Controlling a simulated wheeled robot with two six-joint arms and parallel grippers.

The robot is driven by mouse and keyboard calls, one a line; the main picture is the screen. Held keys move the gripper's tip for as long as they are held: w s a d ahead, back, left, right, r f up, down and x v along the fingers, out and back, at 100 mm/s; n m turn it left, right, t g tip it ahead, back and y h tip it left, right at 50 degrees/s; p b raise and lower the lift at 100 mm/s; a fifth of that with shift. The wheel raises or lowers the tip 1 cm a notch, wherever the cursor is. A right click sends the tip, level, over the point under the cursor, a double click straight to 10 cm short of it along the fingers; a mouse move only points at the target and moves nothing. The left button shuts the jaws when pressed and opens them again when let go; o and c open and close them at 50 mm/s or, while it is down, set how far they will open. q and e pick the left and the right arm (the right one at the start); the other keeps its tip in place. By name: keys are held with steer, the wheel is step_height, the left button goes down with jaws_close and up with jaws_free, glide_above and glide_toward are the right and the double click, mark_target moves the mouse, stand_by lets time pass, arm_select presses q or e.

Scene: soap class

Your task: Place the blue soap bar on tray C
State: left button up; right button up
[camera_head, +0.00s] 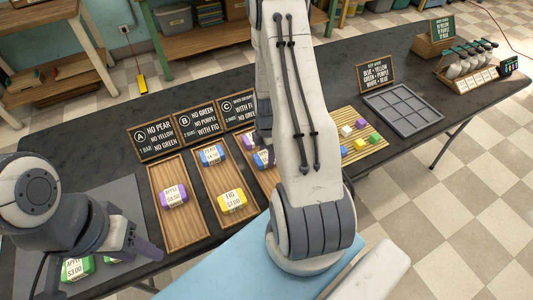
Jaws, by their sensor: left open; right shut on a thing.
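The blue soap bar (263,158), with a white label, is at tray C (265,181), a wooden tray below sign C. My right gripper (263,141) is shut on it, partly hidden. My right arm covers much of tray C, and I cannot tell whether the bar touches it. A purple bar (248,141) shows at the tray's upper end. My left gripper (132,246) is open at lower left, near green bars (76,268).
Tray A (183,232) holds a purple bar (173,195). Tray B (211,182) holds a blue bar (211,155) and a yellow bar (232,201). A board of small coloured blocks (374,147) and a grey sectioned tray (403,108) lie to the right.

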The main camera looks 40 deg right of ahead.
steer(key=shift+f, duration=0.15)
steer(key=o, duration=1.5)
steer(key=shift+c, duration=0.2)
step_height(320, 180, up, 12)
steer(key=w+a+r+m, duration=0.15)
steer(key=a+r, duration=0.35)
steer(key=a, duration=0.6)
steer(key=s+a+r+m, duration=0.1)
steer(key=s+a+r, duration=0.1)
steer(key=a, duration=0.3)
steer(key=s+a+r+m, duration=0.1)
steer(key=s+a+r, duration=0.15)
steer(key=a, duration=0.25)
steer(key=s+a+r+m, duration=0.2)
steer(key=s+a, duration=0.3)
steer(key=s, duration=0.1)
steer(key=s+a+r+m+y, duration=0.1)
steer(key=s+a+r+m, duration=0.1)
steer(key=s+a, duration=0.3)
steer(key=shift+s+r+m, duration=0.15)
steer(key=shift+s+m, duration=0.2)
steer(key=shift+s, duration=0.85)
